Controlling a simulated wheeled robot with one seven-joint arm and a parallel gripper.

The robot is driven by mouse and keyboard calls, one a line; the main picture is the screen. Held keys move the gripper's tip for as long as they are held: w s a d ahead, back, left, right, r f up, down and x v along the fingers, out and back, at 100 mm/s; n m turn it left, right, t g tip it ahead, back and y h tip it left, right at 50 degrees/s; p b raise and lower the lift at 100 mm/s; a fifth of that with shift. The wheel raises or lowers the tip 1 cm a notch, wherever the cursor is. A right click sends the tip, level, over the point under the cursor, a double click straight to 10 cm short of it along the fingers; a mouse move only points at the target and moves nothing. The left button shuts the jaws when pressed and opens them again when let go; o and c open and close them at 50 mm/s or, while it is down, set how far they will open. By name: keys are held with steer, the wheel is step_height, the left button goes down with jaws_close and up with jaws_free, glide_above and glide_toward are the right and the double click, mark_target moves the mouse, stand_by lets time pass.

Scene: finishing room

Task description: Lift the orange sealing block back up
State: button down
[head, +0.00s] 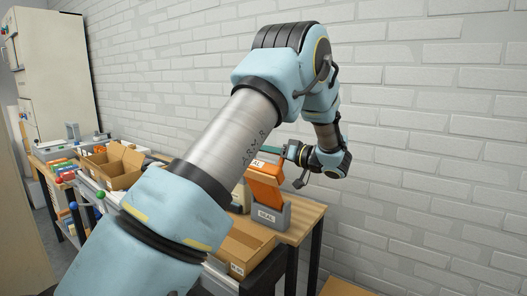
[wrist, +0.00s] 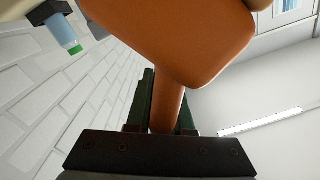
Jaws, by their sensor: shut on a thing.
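The orange sealing block (head: 265,188) stands above and against a grey base with a SEAL label (head: 270,216) on the bench in the head view. It is tilted, and its lower end meets the base; whether it presses down inside cannot be told. My gripper (head: 277,151) is at the block's top, reaching in from the right. In the wrist view the orange block (wrist: 180,35) fills the upper middle, and its narrow orange stem (wrist: 167,108) runs between the dark green jaws of my gripper (wrist: 165,90), which are shut on it.
A white brick wall (head: 430,150) is close behind my arm. A tall cream cabinet (head: 55,75) stands at the far left. My arm hides part of the bench.

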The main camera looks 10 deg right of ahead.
steer(key=shift+w+d, duration=0.15)
steer(key=shift+d, duration=0.05)
stand_by(0.3)
steer(key=c, duration=0.8)
jaws_free()
steer(key=shift+d, duration=0.1)
steer(key=b+v, duration=0.4)
steer(key=v, duration=0.6)
steer(key=shift+s+d, duration=0.2)
steer(key=shift+s, duration=0.05)
